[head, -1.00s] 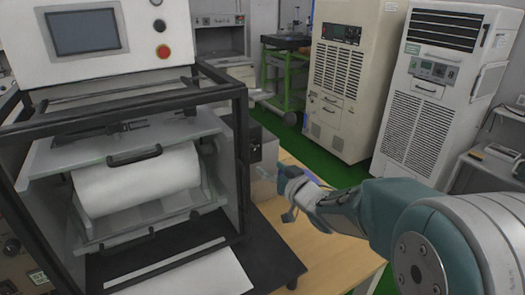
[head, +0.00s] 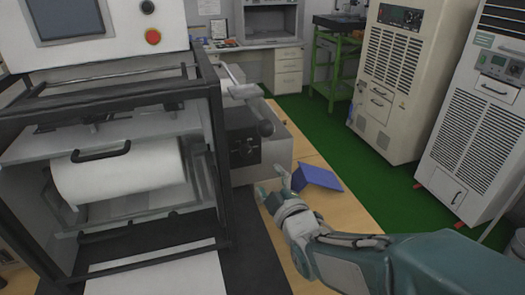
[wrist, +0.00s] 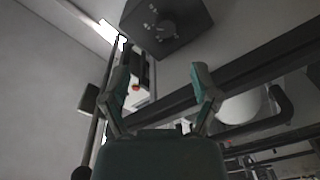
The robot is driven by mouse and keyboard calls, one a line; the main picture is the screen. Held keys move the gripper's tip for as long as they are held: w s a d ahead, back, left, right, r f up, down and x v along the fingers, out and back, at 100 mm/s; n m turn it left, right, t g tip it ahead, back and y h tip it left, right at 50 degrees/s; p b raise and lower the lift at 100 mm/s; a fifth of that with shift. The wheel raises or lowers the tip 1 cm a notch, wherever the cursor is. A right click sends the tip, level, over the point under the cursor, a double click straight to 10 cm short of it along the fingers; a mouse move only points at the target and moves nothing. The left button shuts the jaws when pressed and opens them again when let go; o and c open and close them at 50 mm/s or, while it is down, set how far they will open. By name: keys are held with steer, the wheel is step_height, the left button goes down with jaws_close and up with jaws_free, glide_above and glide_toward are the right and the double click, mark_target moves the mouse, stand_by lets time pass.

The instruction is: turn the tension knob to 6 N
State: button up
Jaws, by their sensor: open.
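The tension knob (wrist: 166,29) is a small dark round knob on a dark control box (wrist: 168,25) with pale markings around it, at the top of the wrist view. The markings are too small to read, so the setting cannot be told. In the head view the dark box (head: 245,150) is on the right side of the machine's frame; the knob is not clear there. My gripper (head: 271,183) is in front of the box, to its lower right. In the wrist view my gripper (wrist: 161,82) is open and empty, its fingers spread below the knob, apart from it.
The black-framed machine (head: 215,160) with a white roll (head: 118,172) stands at the left. A blue object (head: 318,175) lies on the wooden table (head: 300,140) beside my gripper. Tall white cabinets (head: 475,120) stand at the right. Green floor between them is clear.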

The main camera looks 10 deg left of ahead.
mark_target(247, 155)
steer(key=w+a, duration=0.1)
steer(key=a, duration=0.1)
steer(key=w+a, duration=0.3)
steer(key=a, duration=0.1)
steer(key=shift+w+a+f, duration=0.1)
steer(key=shift+w+f, duration=0.15)
steer(key=shift+f, duration=0.05)
steer(key=w, duration=0.3)
steer(key=shift+w+r, duration=0.25)
steer(key=shift+w, duration=0.05)
steer(key=shift+w+a+f, duration=0.1)
steer(key=shift+w+a, duration=0.05)
steer(key=shift+a, duration=0.9)
steer(key=shift+c, duration=0.4)
steer(key=c, duration=0.5)
steer(key=shift+d, duration=0.25)
steer(key=c, duration=0.5)
steer(key=shift+d, duration=0.2)
jaws_close()
steer(key=shift+f, duration=0.1)
